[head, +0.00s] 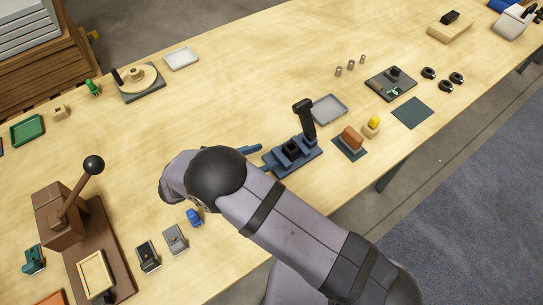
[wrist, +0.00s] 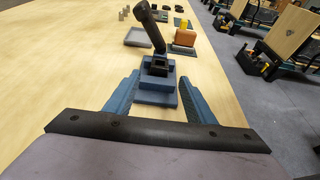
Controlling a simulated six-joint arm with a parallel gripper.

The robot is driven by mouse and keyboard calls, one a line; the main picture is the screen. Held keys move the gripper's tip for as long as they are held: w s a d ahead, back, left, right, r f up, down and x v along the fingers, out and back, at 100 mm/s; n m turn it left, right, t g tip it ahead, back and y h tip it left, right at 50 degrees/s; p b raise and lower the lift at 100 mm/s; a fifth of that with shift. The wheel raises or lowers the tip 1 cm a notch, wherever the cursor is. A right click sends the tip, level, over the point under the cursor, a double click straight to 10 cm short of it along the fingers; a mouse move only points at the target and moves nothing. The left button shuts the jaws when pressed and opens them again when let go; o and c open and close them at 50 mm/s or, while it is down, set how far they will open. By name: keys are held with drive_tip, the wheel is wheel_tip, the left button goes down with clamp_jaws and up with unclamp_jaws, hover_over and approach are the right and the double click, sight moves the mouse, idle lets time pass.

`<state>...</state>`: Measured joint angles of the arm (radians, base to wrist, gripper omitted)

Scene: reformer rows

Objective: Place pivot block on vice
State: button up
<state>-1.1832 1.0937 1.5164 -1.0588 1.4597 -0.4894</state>
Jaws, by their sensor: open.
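A blue fixture (head: 293,157) with an upright black lever (head: 304,115) stands mid-table and looks like the vice. It also shows in the wrist view (wrist: 157,97), straight ahead. A small dark block (head: 291,150), seen in the wrist view (wrist: 158,66) with a hollow top, sits on the blue fixture. I cannot tell for sure whether it is the pivot block. My gripper (wrist: 160,88) is open, its blue fingers apart on either side of the fixture in the wrist view. Nothing shows held between them. In the head view my arm hides most of the gripper.
A grey tray (head: 328,109) lies behind the fixture. An orange-brown block (head: 352,138) on a dark mat stands to its right. A small blue item (head: 194,217) and a brown lever press (head: 62,215) are at left.

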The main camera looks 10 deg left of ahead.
drive_tip(key=s+d+r+m+g+y, duration=0.1)
drive_tip(key=d+r+m+g, duration=0.1)
drive_tip(key=d+m+g, duration=0.45)
drive_tip(key=s+d+r+m+g, duration=0.15)
drive_tip(key=d+m, duration=0.25)
drive_tip(key=d, duration=0.6)
drive_tip(key=s+d+r+m+g+y, duration=0.1)
drive_tip(key=s+d+m+y, duration=0.7)
drive_tip(key=m, duration=0.8)
drive_tip(key=shift+s+d+r+g+y, duration=0.4)
drive_tip(key=shift+s+d+r, duration=0.45)
drive_tip(key=shift+d, duration=0.1)
drive_tip(key=shift+m, duration=0.25)
